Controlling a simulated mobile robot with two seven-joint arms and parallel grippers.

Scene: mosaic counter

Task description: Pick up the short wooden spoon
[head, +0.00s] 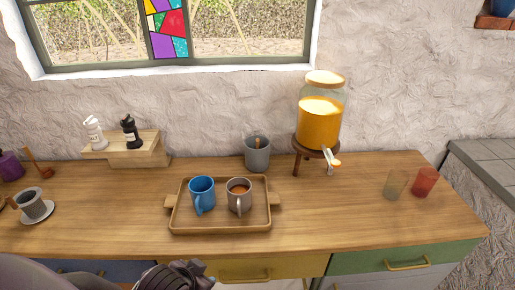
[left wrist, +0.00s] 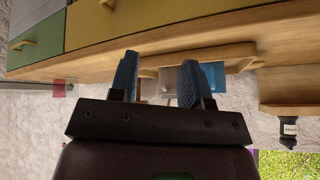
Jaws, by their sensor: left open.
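A wooden handle (head: 257,142), possibly the short wooden spoon, sticks up from a grey cup (head: 257,158) at the back of the counter, behind the tray. Its lower part is hidden in the cup. A reddish-brown spoon-like utensil (head: 31,157) shows at the far left; I cannot tell which is the short one. My left gripper (head: 188,273) is at the bottom edge of the head view, in front of the counter and below the tray. In the left wrist view its two blue fingers (left wrist: 158,77) are apart with nothing held between them. My right gripper is not in view.
A wooden tray (head: 220,228) holds a blue mug (head: 202,197) and a grey mug (head: 239,203) with brown liquid. A juice dispenser (head: 319,124) stands back right, glasses (head: 425,182) farther right. Shakers stand on a wooden riser (head: 125,157). The counter's front right is clear.

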